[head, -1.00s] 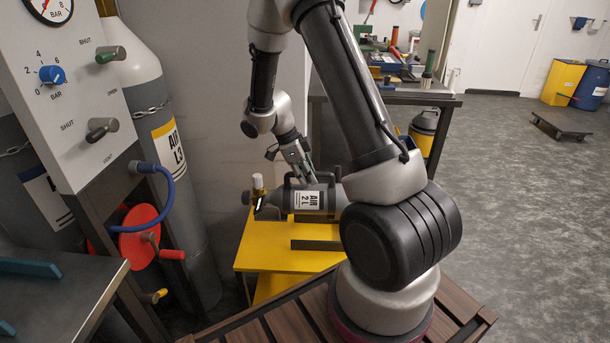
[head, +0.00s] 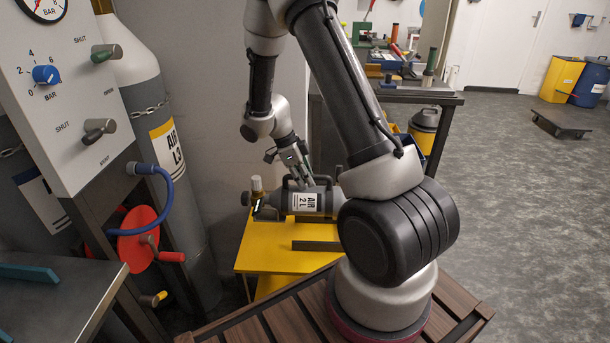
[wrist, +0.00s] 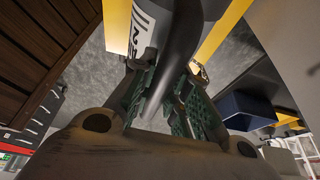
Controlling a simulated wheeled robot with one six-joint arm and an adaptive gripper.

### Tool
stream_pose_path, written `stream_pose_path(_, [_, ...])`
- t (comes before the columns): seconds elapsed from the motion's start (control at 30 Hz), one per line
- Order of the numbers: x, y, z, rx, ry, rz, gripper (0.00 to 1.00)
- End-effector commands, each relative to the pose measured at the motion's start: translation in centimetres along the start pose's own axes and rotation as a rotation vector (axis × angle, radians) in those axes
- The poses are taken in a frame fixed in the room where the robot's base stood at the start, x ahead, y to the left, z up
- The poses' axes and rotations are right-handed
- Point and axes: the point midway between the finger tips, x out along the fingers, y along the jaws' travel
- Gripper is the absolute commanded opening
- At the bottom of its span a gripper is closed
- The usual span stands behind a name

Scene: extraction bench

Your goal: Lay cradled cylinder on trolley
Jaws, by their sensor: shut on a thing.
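The grey cylinder labelled AIR 2L (head: 327,201) lies level over the yellow trolley (head: 262,255), its brass valve (head: 257,187) to the left. My gripper (head: 301,176) comes down on it from above and is shut on its dark carrying handle. In the wrist view my gripper's green pads (wrist: 167,88) are on both sides of the handle (wrist: 180,40), and part of the white label (wrist: 143,27) shows. A dark bar (head: 316,246) lies on the trolley top in front of the cylinder. I cannot tell whether the cylinder touches the trolley. My arm hides its right end.
A gas panel (head: 75,100) and a large AIR L3 cylinder (head: 185,200) stand at left, with a red hose reel (head: 130,236) low between. A grey bench (head: 60,300) is at front left. A cluttered workbench (head: 425,98) stands behind.

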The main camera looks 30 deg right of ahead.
Motion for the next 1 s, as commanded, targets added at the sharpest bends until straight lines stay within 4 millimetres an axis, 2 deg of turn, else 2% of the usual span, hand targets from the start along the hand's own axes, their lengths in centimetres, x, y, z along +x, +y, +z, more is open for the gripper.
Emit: stream_pose_path(1.0, [7.6,0.0,3.1,-0.001,0.000,0.000,0.00])
